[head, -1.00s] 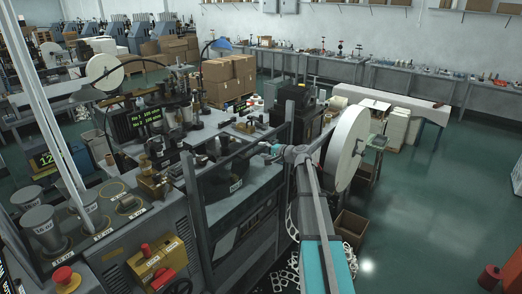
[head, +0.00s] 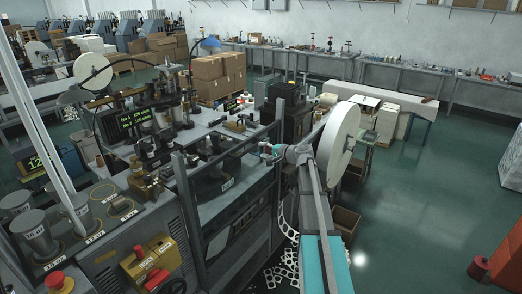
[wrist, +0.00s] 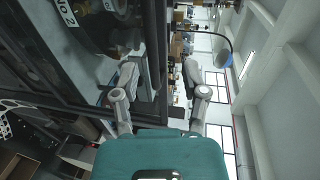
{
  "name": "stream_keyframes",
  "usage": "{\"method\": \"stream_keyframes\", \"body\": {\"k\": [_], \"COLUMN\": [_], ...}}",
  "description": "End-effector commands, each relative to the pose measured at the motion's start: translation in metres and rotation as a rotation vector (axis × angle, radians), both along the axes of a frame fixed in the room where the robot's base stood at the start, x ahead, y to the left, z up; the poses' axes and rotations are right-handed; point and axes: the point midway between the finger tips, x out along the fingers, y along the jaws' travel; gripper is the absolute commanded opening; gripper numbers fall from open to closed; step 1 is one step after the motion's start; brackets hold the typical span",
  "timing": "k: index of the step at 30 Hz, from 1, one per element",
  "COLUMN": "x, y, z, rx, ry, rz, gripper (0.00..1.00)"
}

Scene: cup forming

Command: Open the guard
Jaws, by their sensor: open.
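The guard (head: 231,149) is a dark metal frame across the front of the machine, with a top rail and upright posts. It looks closed. My gripper (head: 267,151) is at the right end of the guard in the head view, close to its top rail. In the wrist view my gripper (wrist: 160,78) is open, with one finger on each side of a dark bar of the guard (wrist: 155,50). I cannot tell whether either finger touches the bar. Part of the guard behind my arm is hidden.
A large white reel (head: 338,138) stands just right of my arm. A control panel with a red button (head: 57,280) and a yellow box (head: 150,264) is at lower left. Punched scrap strip (head: 283,272) lies below. Open green floor (head: 420,215) is at right.

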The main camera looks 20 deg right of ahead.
Motion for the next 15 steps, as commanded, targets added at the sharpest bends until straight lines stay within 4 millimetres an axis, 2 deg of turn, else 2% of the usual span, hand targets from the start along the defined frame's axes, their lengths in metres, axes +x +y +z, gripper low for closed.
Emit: {"method": "stream_keyframes", "body": {"k": [15], "x": [-0.023], "y": [-0.013], "z": [0.006], "rx": [0.0], "ry": [0.0], "rz": [0.0], "gripper": [0.57]}}
